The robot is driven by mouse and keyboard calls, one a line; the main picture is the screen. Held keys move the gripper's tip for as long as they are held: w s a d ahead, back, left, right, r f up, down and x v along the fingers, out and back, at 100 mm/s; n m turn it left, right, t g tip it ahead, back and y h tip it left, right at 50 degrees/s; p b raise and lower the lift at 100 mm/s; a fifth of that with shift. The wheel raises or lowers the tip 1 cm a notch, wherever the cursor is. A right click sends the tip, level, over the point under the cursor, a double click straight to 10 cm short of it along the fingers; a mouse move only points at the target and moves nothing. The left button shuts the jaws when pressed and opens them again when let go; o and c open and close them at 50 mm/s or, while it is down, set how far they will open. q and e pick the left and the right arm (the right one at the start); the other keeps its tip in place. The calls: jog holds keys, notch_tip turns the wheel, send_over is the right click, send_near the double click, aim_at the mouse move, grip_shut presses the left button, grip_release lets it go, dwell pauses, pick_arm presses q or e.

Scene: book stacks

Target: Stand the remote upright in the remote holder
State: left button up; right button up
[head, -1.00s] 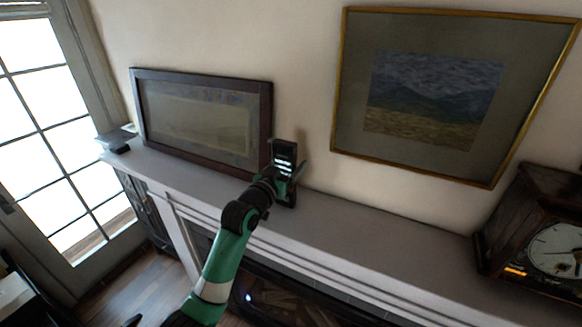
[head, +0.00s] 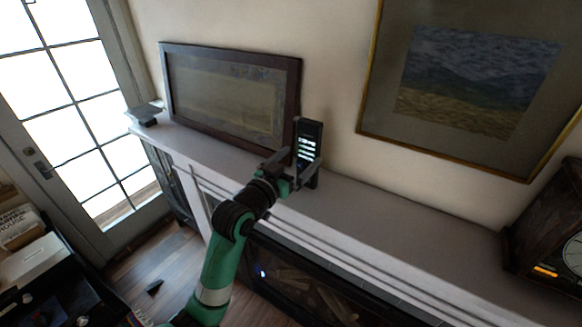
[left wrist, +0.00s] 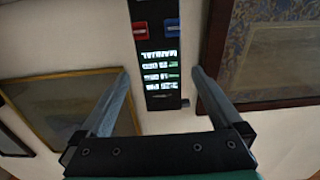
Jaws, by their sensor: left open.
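The remote (head: 308,142) is a slim black bar with lit pale markings. It stands upright above the mantel shelf. A dark piece at its lower end (head: 313,180) looks like the remote holder, though my gripper partly covers it and I cannot make out how the remote sits in it. My left gripper (head: 297,165) is open around the remote, one finger on each side. In the left wrist view, the remote (left wrist: 158,55) shows between the spread fingers (left wrist: 160,74), with gaps on both sides. Its red and blue buttons show there too. My right gripper is not in view.
The pale mantel shelf (head: 400,218) runs clear to the right, as far as a dark wooden clock (head: 548,235). A dark-framed picture (head: 232,97) leans on the wall just left of the remote. A gold-framed painting (head: 470,85) hangs at the right. A small dark object (head: 146,115) sits at the shelf's left end.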

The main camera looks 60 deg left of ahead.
pick_arm(q)
jog(key=p+v, duration=0.2)
jog(key=v, duration=0.1)
jog(key=shift+s+d, duration=0.1)
jog(key=shift+s, duration=0.15)
jog(key=d+r+m+t+h, duration=0.2)
jog(key=d+r+t, duration=0.2)
jog(key=d+r, duration=0.6)
jog(key=d+r+m+t+h, duration=0.25)
jog(key=d+r, duration=0.55)
jog(key=r, duration=0.4)
jog(key=s+d+r+t+h, duration=0.2)
jog(key=s+d+r, duration=0.1)
jog(key=d+r, duration=0.1)
jog(key=s+d+r+m+t+h, duration=0.1)
jog(key=s+d+r+t+h, duration=0.1)
jog(key=r, duration=0.5)
jog(key=shift+s+d+h+p, duration=0.3)
jog(key=shift+s+d+h, duration=0.25)
jog(key=shift+s+d, duration=0.55)
